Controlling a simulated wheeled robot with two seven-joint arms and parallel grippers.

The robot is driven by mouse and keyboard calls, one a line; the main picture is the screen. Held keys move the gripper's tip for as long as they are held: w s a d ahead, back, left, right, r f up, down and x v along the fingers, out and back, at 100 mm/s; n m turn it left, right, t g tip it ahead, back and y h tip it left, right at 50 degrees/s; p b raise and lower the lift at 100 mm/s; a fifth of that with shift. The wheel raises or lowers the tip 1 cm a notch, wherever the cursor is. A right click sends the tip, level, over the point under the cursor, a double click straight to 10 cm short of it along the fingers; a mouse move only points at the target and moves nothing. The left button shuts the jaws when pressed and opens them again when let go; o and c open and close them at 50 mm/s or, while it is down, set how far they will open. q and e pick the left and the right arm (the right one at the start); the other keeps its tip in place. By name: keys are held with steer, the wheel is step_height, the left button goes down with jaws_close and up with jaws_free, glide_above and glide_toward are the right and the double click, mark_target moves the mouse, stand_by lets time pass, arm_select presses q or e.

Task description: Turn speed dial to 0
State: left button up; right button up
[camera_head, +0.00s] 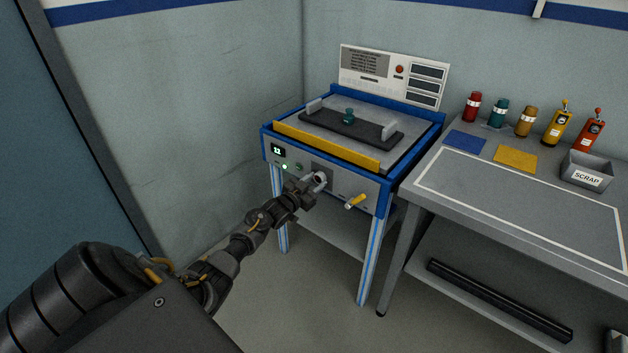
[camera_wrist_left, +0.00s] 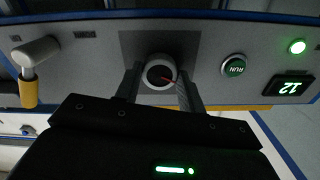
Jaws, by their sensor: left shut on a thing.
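The speed dial (camera_wrist_left: 160,72) is a round knob with a dark face and a red pointer line, on the machine's grey front panel (camera_wrist_left: 205,55). In the head view the dial (camera_head: 320,178) is partly covered by my left gripper (camera_head: 315,183). In the left wrist view the gripper's fingers (camera_wrist_left: 157,88) stand on both sides of the dial, shut on it. The lit display (camera_wrist_left: 290,88) shows two green digits, which I cannot read surely; it also shows in the head view (camera_head: 278,150). My right gripper is not in view.
A green RUN button (camera_wrist_left: 234,67) and a green lamp (camera_wrist_left: 297,46) sit beside the dial. A yellow-handled lever (camera_head: 355,201) juts out to its right. A workbench (camera_head: 510,215) with bottles and a scrap bin (camera_head: 586,171) stands at right.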

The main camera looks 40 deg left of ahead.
arm_select(q)
steer(key=shift+n+p, duration=0.3)
steer(key=shift+n, duration=0.7)
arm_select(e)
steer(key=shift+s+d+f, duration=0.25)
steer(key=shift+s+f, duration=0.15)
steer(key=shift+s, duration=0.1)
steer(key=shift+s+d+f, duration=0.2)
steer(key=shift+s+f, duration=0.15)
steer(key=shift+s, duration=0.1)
arm_select(q)
steer(key=o, duration=1)
steer(key=shift+s+d+p, duration=0.15)
steer(key=shift+s+p, duration=0.45)
steer(key=shift+s, duration=4.85)
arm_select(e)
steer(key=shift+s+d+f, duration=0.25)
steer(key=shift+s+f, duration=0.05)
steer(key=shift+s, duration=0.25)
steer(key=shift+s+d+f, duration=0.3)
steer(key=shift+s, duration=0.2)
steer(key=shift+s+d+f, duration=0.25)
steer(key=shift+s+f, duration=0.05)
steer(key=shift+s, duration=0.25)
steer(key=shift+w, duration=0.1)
